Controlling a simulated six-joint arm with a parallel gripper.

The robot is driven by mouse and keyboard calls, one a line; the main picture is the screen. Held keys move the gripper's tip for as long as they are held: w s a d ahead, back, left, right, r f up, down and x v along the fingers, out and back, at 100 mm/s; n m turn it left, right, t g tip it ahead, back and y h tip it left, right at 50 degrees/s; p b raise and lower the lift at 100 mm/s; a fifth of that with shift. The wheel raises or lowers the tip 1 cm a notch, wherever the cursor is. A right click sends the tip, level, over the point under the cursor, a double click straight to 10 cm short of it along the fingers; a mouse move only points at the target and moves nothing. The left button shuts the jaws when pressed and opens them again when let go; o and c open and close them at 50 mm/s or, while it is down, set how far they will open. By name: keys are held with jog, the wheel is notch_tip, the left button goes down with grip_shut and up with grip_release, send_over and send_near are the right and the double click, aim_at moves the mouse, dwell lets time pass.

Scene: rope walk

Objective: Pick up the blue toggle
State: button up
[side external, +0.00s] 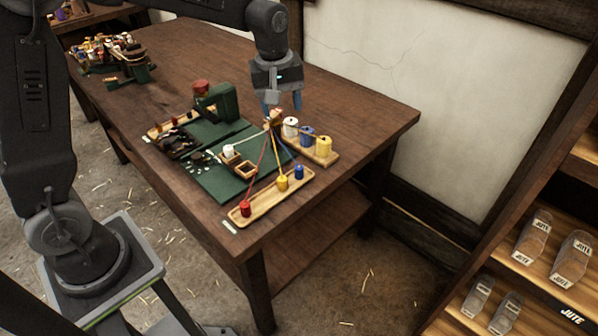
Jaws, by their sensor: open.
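The blue toggle (299,171) is a small blue cylinder standing at the right end of the light wooden tray (265,206), near the table's front right. A yellow toggle (282,183) and a red toggle (245,208) stand on the same tray, to its left. Cords run from the toggles up to a small wooden piece (274,117) below my gripper. My gripper (284,108) points down, open and seemingly empty, above and behind the tray, up from the blue toggle in the picture.
A second wooden tray (325,160) holds white, blue and yellow spools just behind. A green mat (215,184) with a green fixture (217,103), a white spool and a small wooden box lies to the left. The brown table (350,105) is clear at back right.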

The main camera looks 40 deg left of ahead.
aim_at(299, 167)
jog(key=w+f+n, duration=0.1)
jog(key=w+f, duration=0.1)
jog(key=f, duration=0.5)
jog(key=w+f+n+g, duration=0.1)
jog(key=w+f, duration=0.1)
jog(key=f, duration=0.5)
jog(key=w+f+n, duration=0.1)
jog(key=w+f, duration=0.1)
jog(key=f, duration=0.6)
jog(key=shift+a+n, duration=0.35)
jog(key=shift+n, duration=0.05)
jog(key=shift+c, duration=0.5)
jog(key=c, duration=0.9)
